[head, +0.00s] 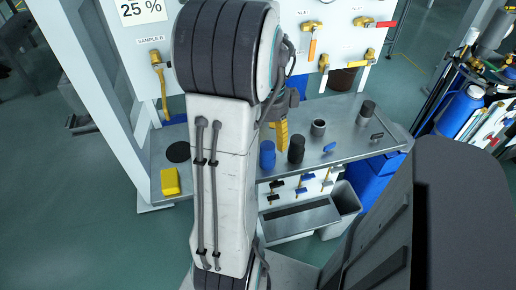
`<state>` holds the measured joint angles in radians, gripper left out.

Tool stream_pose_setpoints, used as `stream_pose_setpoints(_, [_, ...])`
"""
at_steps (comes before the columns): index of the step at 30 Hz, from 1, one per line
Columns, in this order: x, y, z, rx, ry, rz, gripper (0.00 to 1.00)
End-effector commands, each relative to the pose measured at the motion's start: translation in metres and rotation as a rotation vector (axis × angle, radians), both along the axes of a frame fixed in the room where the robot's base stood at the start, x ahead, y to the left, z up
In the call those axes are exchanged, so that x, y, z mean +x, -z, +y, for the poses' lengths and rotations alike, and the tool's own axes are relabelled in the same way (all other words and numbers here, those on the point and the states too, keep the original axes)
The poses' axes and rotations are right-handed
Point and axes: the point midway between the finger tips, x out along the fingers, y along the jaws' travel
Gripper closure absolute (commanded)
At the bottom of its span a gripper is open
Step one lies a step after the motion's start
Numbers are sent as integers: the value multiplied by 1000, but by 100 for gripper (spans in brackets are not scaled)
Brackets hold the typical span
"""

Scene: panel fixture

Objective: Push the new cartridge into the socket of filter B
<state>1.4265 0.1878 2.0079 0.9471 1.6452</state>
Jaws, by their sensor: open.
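My arm fills the middle of the head view and hides part of the bench. My gripper's fingers cannot be made out; they are hidden behind the arm. On the grey bench (345,139) stand a blue cylinder (267,155), a black cylinder (296,150), a grey cup-like cylinder with a dark open top (318,127) and a dark cylinder (368,108) farther right. I cannot tell which is the new cartridge or which belongs to filter B. No filter B label is readable.
A yellow block (169,181) and a flat black disc (178,152) lie on the bench's left part. A grey bin (345,199) and blue boxes (371,180) stand below right. Floor at left is clear.

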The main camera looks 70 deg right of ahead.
Motion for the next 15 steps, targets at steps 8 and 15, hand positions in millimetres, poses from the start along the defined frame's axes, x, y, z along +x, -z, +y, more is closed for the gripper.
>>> stream_pose_setpoints(8, [0,25,1,2,-3,0,34])
stream_pose_setpoints(15, [1,53,2,2,-4,0,34])
